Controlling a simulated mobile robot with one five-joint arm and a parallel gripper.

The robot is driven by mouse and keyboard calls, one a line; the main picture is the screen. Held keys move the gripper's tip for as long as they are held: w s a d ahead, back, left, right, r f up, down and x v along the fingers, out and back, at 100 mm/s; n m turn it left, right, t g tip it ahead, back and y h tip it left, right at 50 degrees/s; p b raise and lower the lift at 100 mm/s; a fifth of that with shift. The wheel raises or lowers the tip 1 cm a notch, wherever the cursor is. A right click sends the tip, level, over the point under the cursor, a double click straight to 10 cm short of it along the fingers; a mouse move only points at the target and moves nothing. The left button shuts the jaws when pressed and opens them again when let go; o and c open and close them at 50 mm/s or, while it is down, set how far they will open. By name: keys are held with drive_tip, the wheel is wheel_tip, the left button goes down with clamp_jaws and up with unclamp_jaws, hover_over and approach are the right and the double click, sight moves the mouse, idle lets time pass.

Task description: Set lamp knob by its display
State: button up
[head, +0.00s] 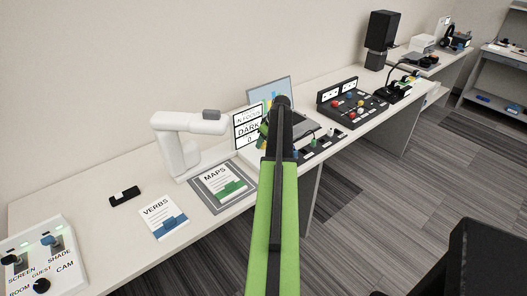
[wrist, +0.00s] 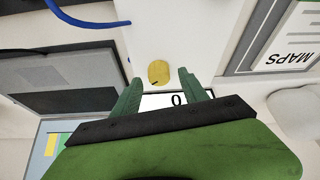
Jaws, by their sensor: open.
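A yellow round knob (wrist: 158,72) with a dark mark on its edge sits on a white surface in the wrist view. My gripper (wrist: 156,80) is open, its two green fingers on either side of the knob's near edge; contact cannot be told. Part of a white display (wrist: 176,100) reading 0 shows between the fingers. In the head view the display (head: 249,124) reads IN FOCUS, DARK and 0. It stands right of a white lamp-like stand (head: 178,150). My arm hides the knob there.
A MAPS sheet (head: 222,183) lies in a grey frame in front of the white stand, with a VERBS sheet (head: 163,217) to its left. A dark button panel (head: 352,106) stands farther right. A blue cable (wrist: 85,18) crosses the wrist view's upper left.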

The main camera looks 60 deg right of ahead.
drive_tip(key=shift+w+f, duration=0.15)
drive_tip(key=shift+f, duration=0.35)
drive_tip(key=shift+r, duration=0.15)
drive_tip(key=shift+c, duration=0.2)
clamp_jaws()
drive_tip(key=m, duration=0.2)
drive_tip(key=shift+a+m+h, duration=0.1)
drive_tip(key=shift+m+h, duration=0.2)
drive_tip(key=shift+h, duration=0.1)
drive_tip(key=m+g+h, duration=0.1)
drive_tip(key=m, duration=0.2)
drive_tip(key=shift+o, duration=0.2)
unclamp_jaws()
